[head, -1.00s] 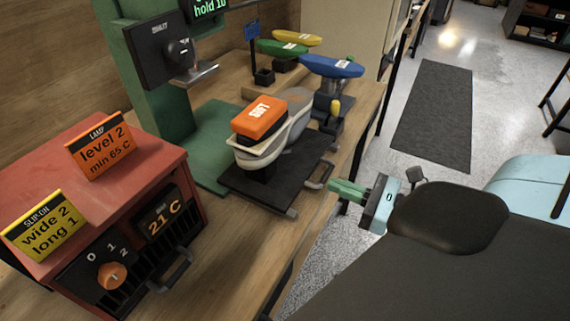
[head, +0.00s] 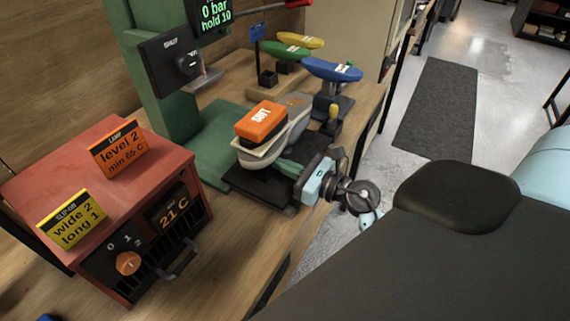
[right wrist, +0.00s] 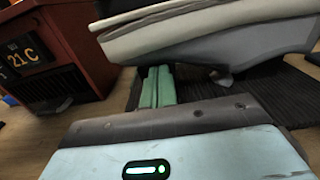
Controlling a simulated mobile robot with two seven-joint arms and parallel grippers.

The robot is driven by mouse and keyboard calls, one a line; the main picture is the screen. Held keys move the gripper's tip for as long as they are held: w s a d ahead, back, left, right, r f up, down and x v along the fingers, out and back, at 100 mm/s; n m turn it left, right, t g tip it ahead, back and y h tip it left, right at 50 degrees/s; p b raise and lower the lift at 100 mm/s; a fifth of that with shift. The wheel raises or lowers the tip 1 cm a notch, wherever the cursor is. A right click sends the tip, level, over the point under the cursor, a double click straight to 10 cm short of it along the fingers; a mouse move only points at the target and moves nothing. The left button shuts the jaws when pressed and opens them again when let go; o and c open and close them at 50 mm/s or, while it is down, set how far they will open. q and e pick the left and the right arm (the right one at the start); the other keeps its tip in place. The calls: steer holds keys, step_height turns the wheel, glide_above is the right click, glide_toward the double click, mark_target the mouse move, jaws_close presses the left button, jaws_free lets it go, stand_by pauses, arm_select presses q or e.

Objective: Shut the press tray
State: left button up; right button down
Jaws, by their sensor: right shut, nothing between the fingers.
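The black press tray (head: 245,184) lies out in front of the green press on the bench. It carries a grey shoe (head: 292,132) with an orange block (head: 262,122) on top. In the right wrist view the ribbed tray (right wrist: 275,100) spreads under and right of the fingers, with the shoe (right wrist: 210,38) above. My right gripper (head: 287,165) is shut and empty, its green fingers at the tray's near right side, below the shoe. The fingers also show in the right wrist view (right wrist: 158,86); whether they touch the tray is unclear. The tray's handle is hidden behind the gripper. My left gripper is out of view.
The green press (head: 150,75) stands behind the tray, with a dark panel (head: 180,62). A red heater box (head: 100,205) with a handle stands at left. Shoe forms in blue (head: 332,69), green and yellow stand behind right. Open floor lies beyond the bench edge.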

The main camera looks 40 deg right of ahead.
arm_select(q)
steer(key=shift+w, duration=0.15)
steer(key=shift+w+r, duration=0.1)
arm_select(e)
steer(key=shift+w, duration=0.1)
steer(key=shift+w+a, duration=0.15)
steer(key=shift+w, duration=0.1)
steer(key=x, duration=1.5)
steer(key=shift+w+a, duration=0.15)
steer(key=shift+w, duration=0.1)
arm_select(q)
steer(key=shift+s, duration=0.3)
arm_select(e)
steer(key=shift+r, duration=0.3)
